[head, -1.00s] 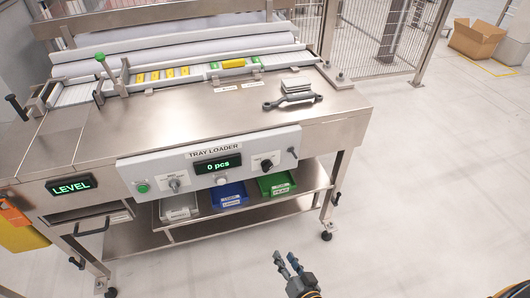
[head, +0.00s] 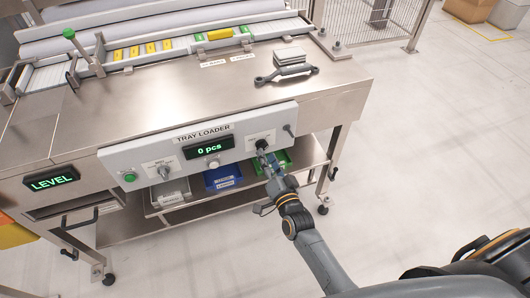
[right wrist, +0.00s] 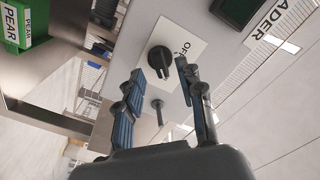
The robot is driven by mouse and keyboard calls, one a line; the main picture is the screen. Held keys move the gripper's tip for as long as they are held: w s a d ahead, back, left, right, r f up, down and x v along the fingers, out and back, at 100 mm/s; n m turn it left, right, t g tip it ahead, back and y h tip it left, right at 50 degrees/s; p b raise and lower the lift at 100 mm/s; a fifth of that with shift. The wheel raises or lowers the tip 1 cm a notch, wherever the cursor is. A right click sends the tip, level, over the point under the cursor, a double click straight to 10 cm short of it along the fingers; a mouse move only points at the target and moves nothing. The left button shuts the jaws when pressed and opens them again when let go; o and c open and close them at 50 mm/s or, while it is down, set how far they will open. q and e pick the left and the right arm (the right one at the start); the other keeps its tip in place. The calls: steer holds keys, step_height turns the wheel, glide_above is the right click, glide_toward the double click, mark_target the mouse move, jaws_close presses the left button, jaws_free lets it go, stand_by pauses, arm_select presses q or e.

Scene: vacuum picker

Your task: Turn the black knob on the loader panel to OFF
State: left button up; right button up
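The loader panel (head: 118,162) is a pale grey plate on the front of the steel machine, with a "TRAY LOADER" label and a display reading "0 pcs". The black knob (head: 262,144) sits near the panel's right end. In the right wrist view the knob (right wrist: 162,60) is on a white plate with partly hidden "OF…" lettering. My right gripper (head: 265,158) is just in front of the knob. In the right wrist view its fingers (right wrist: 160,75) are open, with the knob between and beyond the tips; contact cannot be told. My left gripper is not in view.
A small toggle lever (head: 289,130) is right of the knob; another knob (head: 164,171) and a green button (head: 130,177) are to the left. Blue (head: 222,178) and green bins (right wrist: 38,22) stand on the shelf below. A grey handled tool (head: 286,73) lies on top.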

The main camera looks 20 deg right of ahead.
mark_target(262, 146)
steer(key=w, duration=0.2)
steer(key=shift+w, duration=0.35)
steer(key=shift+c, duration=0.6)
jaws_close()
